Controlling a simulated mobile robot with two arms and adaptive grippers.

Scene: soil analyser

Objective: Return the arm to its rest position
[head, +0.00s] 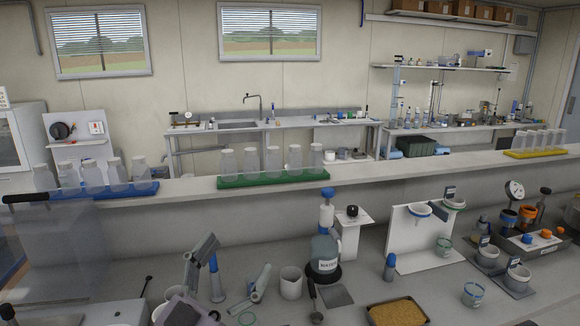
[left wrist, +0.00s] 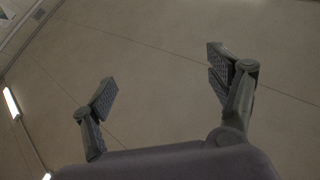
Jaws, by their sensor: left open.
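My left gripper (head: 236,258) is at the lower left of the head view, raised in front of the bench with its fingers pointing up. Its two dark fingers stand wide apart with nothing between them. In the left wrist view the open fingers (left wrist: 160,68) frame only a plain beige surface. My right gripper does not show in either view.
The bench holds a bottle with a blue pump (head: 325,255), a white beaker (head: 291,283), a soil tray (head: 398,313) and a white funnel stand (head: 405,245). A raised ledge behind carries bottle racks, including a green one (head: 273,178).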

